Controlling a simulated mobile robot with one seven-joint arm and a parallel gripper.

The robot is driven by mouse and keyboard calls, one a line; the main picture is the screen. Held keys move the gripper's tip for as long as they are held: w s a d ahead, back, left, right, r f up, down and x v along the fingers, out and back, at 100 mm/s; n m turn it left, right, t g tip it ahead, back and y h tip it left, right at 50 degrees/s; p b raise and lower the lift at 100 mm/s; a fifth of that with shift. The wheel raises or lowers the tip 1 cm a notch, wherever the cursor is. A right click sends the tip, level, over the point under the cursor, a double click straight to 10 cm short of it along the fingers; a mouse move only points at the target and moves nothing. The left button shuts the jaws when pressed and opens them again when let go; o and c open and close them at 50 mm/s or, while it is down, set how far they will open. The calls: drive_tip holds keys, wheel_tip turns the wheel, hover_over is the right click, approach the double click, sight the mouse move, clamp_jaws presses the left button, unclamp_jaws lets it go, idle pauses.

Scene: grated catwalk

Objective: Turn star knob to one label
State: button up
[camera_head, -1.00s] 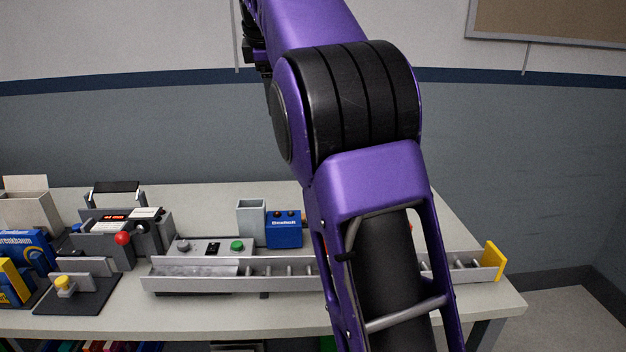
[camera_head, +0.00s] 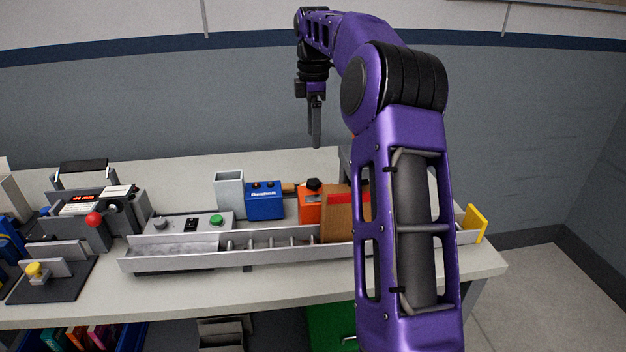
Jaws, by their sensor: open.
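A dark knob (camera_head: 314,184), which looks like the star knob, sits on top of a small orange box (camera_head: 309,205) behind the metal trough. Labels around the knob are too small to read, so I cannot tell where it points. My gripper (camera_head: 316,143) hangs pointing down against the back wall, higher in the picture than the knob and apart from it. It is open and empty; its fingers are seen nearly edge-on.
A brown carton with a red band (camera_head: 338,222) stands in front of the orange box, partly hiding it. A blue box (camera_head: 264,201) and a grey open container (camera_head: 229,190) stand left. The long trough (camera_head: 190,246) crosses the front. My arm hides the bench's right part.

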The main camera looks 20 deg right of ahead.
sight(314, 181)
wheel_tip(314, 181, down, 12)
drive_tip(key=shift+f+b, duration=0.25)
drive_tip(key=shift+b, duration=0.85)
clamp_jaws()
